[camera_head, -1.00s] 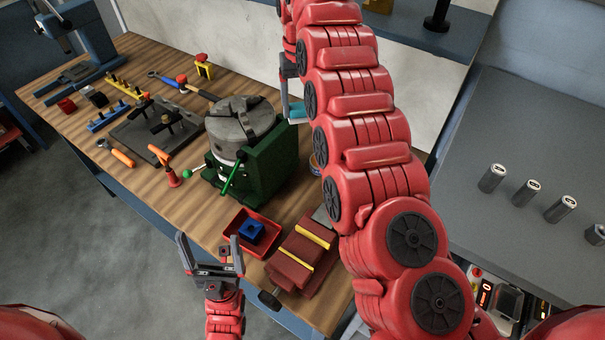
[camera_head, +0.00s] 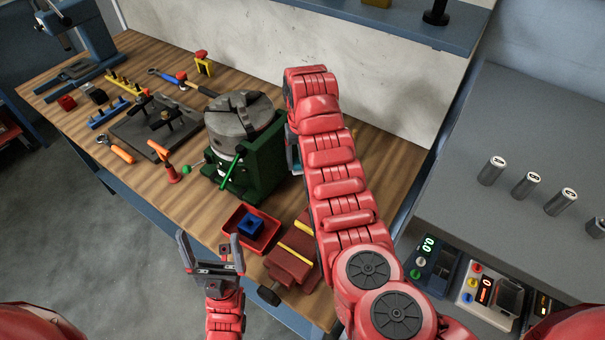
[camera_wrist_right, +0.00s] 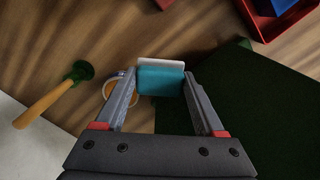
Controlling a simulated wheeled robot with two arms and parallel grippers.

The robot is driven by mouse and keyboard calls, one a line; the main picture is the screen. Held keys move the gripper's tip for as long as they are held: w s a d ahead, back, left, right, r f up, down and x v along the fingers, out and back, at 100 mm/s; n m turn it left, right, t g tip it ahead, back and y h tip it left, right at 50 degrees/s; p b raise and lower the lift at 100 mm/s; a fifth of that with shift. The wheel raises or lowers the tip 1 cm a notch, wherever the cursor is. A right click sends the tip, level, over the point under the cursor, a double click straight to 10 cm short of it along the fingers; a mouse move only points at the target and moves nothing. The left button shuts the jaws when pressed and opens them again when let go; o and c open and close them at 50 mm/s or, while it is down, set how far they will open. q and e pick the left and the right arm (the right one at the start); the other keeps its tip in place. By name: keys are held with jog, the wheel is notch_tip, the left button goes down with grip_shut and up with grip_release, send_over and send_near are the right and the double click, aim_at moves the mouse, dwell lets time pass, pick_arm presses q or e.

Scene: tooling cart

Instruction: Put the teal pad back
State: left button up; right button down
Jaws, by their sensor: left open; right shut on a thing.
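The teal pad (camera_wrist_right: 160,80) is held between the fingers of my right gripper (camera_wrist_right: 161,84), with a pale strip along its far edge. In the wrist view it hangs above the wooden bench top (camera_wrist_right: 120,40). In the head view my right arm hides most of the right gripper and the pad, beside the green chuck fixture (camera_head: 268,165). My left gripper (camera_head: 209,248) is open and empty, in front of the bench edge near the red tray (camera_head: 233,248).
The tray holds a blue block (camera_head: 250,226). A dark red vise with yellow strips (camera_head: 290,266) stands to its right. In the wrist view, a wooden-handled tool (camera_wrist_right: 45,105) lies left, and a round orange-rimmed item (camera_wrist_right: 108,92) sits partly behind the left finger.

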jog(key=p, duration=0.1)
send_over(303, 186)
notch_tip(303, 186, down, 4)
jog(key=shift+a+f, duration=0.1)
jog(key=shift+f, duration=0.05)
notch_tip(303, 186, down, 3)
jog(key=shift+r, duration=0.1)
jog(key=shift+f, duration=0.2)
jog(key=shift+f, duration=0.1)
grip_release()
jog(key=shift+r, duration=0.2)
notch_tip(303, 186, up, 11)
jog(key=b, duration=0.3)
jog(key=shift+w, duration=0.15)
jog(key=shift+r, duration=0.45)
